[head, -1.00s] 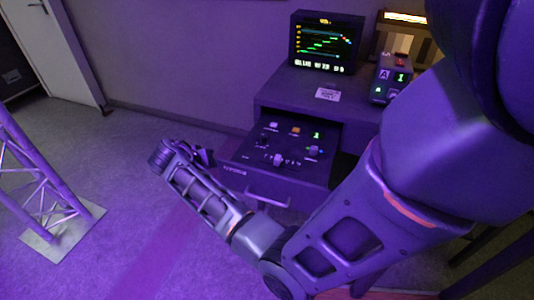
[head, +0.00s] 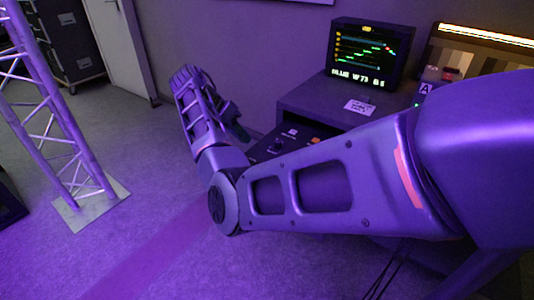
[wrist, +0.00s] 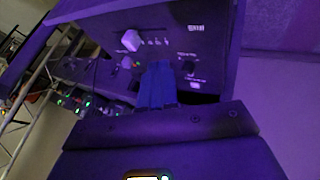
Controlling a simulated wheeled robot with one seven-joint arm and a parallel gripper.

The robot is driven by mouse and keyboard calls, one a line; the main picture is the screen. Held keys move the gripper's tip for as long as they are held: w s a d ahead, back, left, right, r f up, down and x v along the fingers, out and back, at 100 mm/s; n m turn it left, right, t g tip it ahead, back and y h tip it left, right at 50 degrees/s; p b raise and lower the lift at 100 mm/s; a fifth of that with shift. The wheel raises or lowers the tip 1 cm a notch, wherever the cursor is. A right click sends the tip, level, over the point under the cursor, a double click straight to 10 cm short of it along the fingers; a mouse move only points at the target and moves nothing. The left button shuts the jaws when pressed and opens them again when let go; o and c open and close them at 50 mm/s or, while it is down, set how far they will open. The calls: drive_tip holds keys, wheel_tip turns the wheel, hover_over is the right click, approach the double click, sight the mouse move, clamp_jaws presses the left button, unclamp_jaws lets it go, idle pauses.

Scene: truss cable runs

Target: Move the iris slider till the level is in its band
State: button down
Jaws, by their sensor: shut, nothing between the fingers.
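The dark control panel with the sliders (head: 290,138) is in a pulled-out drawer under the desk; my arm hides most of it in the head view. In the wrist view the panel (wrist: 205,40) shows a pale slider knob (wrist: 131,40) beside a row of small marks, and other small controls. I cannot read which control is the iris slider. My gripper (wrist: 157,72) is shut and empty, its blue fingers in front of the panel. It looks apart from the pale knob; contact with the panel cannot be told. In the head view my gripper (head: 238,125) is small and dark.
A monitor (head: 365,52) with coloured traces and text stands on the desk (head: 325,98), with a white card (head: 360,107) before it. A lit box (head: 475,55) is at the right. A truss tower (head: 55,120) stands at the left. Floor between is clear.

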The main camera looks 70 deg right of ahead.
drive_tip(key=x, duration=0.9)
drive_tip(key=shift+s+f, duration=0.1)
drive_tip(key=shift+f, duration=0.1)
drive_tip(key=s, duration=0.1)
drive_tip(key=s+p, duration=0.1)
drive_tip(key=s, duration=0.1)
drive_tip(key=shift+a, duration=0.3)
drive_tip(key=shift+s+a, duration=0.1)
drive_tip(key=shift+s, duration=0.35)
